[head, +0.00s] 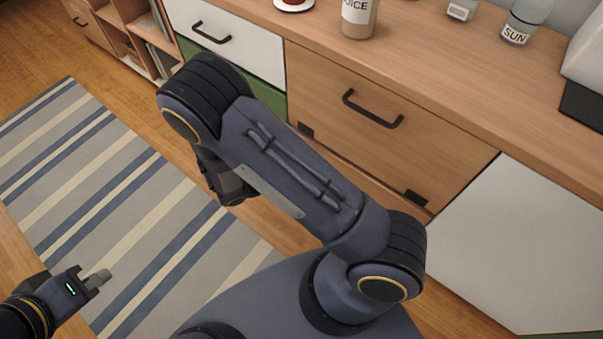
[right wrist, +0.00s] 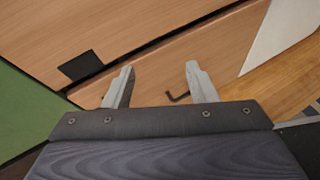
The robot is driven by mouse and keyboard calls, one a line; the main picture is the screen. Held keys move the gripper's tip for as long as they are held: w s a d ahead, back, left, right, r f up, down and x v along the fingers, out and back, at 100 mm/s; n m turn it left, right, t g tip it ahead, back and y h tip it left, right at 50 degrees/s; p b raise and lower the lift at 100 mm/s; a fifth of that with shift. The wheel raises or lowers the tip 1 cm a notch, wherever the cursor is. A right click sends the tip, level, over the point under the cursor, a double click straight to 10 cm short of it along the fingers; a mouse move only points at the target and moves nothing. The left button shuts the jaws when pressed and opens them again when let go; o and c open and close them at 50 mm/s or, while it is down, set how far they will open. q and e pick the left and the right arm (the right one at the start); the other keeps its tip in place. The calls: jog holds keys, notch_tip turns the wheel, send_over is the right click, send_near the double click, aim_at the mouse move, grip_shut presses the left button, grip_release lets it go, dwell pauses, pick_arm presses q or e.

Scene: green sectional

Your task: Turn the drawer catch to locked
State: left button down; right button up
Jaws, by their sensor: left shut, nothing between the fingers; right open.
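The wooden drawer front (head: 345,115) with a black bar handle (head: 372,108) is in the head view. Along its lower edge are two black fittings, one at left (head: 305,130) and one at right (head: 415,198). In the right wrist view a black square plate (right wrist: 80,66) and a small black hooked piece (right wrist: 178,97) show near the panel edges. I cannot tell which is the catch or its setting. My right gripper (right wrist: 159,68) is open and empty, facing these panels; my arm hides its fingers in the head view. My left gripper (head: 98,280) is shut and empty, over the rug, far from the drawer.
On the cabinet top (head: 440,65) stand a juice bottle (head: 358,18), a jar marked SUN (head: 522,25) and a red item on a white dish (head: 293,4). A white panel (head: 520,240) is right of the drawer. The striped rug (head: 120,210) is clear.

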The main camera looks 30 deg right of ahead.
jog(key=w+a+f+n+t+h+b, duration=0.1)
jog(key=w+f+n+t+b, duration=0.1)
jog(key=f+n+t, duration=0.3)
jog(key=w+a+f+n+t+h+b, duration=0.1)
jog(key=w+a+f+n+t+b, duration=0.2)
jog(key=f, duration=0.4)
pick_arm(q)
notch_tip(320, 180, down, 8)
jog(key=b, duration=0.1)
jog(key=shift+f+b, duration=0.25)
jog(key=shift+b, duration=0.05)
pick_arm(e)
jog(key=w+d+n+t, duration=0.1)
jog(key=w+d, duration=0.2)
jog(key=d, duration=0.5)
jog(key=shift+w+f, duration=0.25)
jog(key=shift+w, duration=0.05)
jog(key=c, duration=1)
jog(key=shift+o, duration=0.2)
